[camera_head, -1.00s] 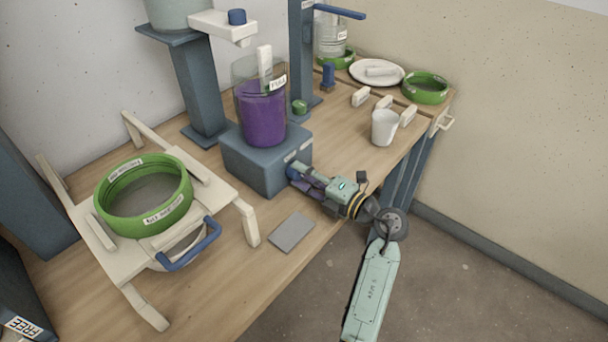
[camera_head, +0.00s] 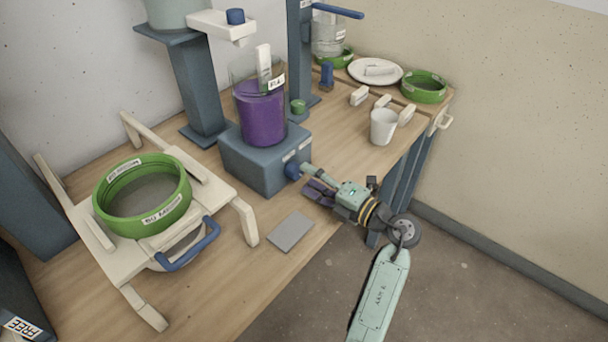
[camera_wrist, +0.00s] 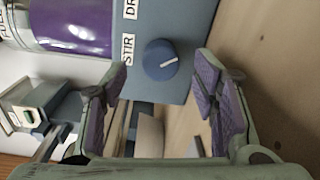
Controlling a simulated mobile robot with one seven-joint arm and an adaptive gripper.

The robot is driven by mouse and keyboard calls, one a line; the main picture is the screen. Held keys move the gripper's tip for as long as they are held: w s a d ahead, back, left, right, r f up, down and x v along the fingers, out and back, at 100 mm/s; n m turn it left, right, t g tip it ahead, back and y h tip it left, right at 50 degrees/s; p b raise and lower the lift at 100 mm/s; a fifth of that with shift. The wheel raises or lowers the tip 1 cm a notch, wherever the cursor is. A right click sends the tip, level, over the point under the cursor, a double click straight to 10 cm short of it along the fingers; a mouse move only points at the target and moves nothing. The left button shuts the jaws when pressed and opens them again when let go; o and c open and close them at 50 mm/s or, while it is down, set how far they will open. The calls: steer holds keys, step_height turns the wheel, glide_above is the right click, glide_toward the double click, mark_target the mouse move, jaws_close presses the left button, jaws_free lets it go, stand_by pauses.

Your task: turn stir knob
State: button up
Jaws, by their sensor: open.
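The stir knob (camera_wrist: 160,60) is a round blue dial with a white pointer line, on the front face of the blue-grey mixer base (camera_wrist: 185,20) beside a label reading STIR. The knob also shows in the head view (camera_head: 292,170). My gripper (camera_wrist: 165,85) is open and empty, its purple-padded fingers apart on either side of the knob in the picture. In the head view my gripper (camera_head: 308,180) is just in front of the knob, with a small gap. A container of purple glaze (camera_head: 263,115) stands on the base.
A grey flat plate (camera_head: 291,231) lies on the table in front of the base. A wooden stand with a green sieve ring (camera_head: 143,222) is at left. A white cup (camera_head: 383,127) stands to the right, behind my arm. The table's front edge runs beneath my gripper.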

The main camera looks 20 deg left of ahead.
steer(key=v, duration=0.9)
steer(key=shift+r, duration=0.1)
stand_by(0.8)
